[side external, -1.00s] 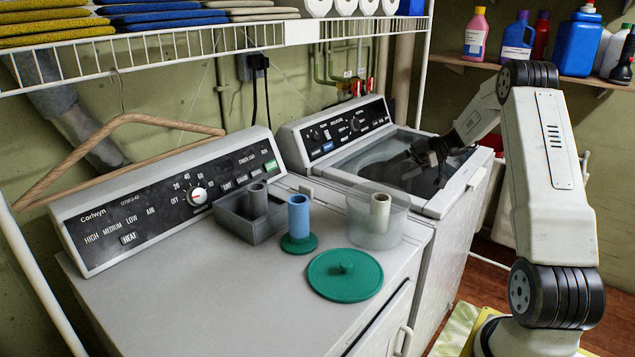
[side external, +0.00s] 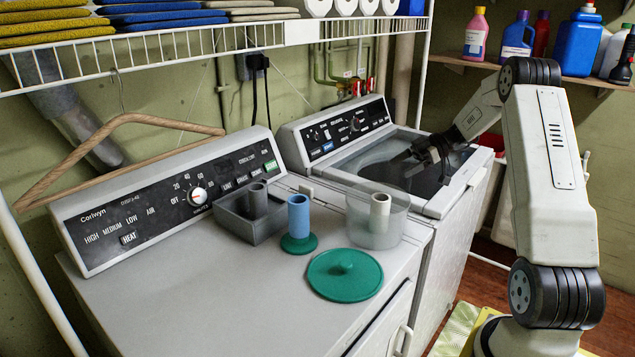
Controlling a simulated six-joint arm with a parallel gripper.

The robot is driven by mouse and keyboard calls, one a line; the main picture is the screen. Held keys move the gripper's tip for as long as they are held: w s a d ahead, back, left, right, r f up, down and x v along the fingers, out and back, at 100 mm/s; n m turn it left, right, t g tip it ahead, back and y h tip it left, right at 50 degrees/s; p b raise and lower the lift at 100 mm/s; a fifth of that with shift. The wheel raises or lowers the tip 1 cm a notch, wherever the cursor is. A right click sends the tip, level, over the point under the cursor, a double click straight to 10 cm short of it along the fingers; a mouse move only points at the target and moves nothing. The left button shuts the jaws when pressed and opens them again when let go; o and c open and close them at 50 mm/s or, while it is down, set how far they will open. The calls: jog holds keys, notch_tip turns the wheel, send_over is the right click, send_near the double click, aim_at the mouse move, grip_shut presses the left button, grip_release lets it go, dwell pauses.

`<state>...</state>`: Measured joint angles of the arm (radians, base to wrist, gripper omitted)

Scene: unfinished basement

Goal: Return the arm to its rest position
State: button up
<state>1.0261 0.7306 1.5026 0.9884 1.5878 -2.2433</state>
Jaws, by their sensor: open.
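My gripper (side external: 418,155) is dark and hangs over the washer (side external: 448,200) on the right, above its glass lid. It appears open, with nothing seen between its fingers. The fingers are small and dark against the lid, so their exact gap is hard to make out. My arm reaches in from the right side of the picture, bent high at the elbow.
On the dryer (side external: 190,300) stand a grey tray (side external: 243,226) with a grey cylinder (side external: 257,200), a blue cylinder (side external: 299,215) on a green base, a clear container (side external: 366,228) around a cream cylinder (side external: 380,210), and a green lid (side external: 345,275). A wire shelf (side external: 200,47) hangs above.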

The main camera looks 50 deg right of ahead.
jog(key=w+a+f+m+g+h, duration=0.1)
jog(key=a+f+m+g+h, duration=0.15)
jog(key=a, duration=0.75)
jog(key=a+f+m+g+h, duration=0.15)
jog(key=a+g, duration=0.25)
jog(key=a, duration=0.6)
jog(key=s+a+f+m+t+h, duration=0.1)
jog(key=s+a+f+m+h, duration=0.3)
jog(key=s+a, duration=0.5)
jog(key=shift+s+a+m+h, duration=0.15)
jog(key=shift+a+m+h, duration=0.75)
jog(key=shift+a+h, duration=0.4)
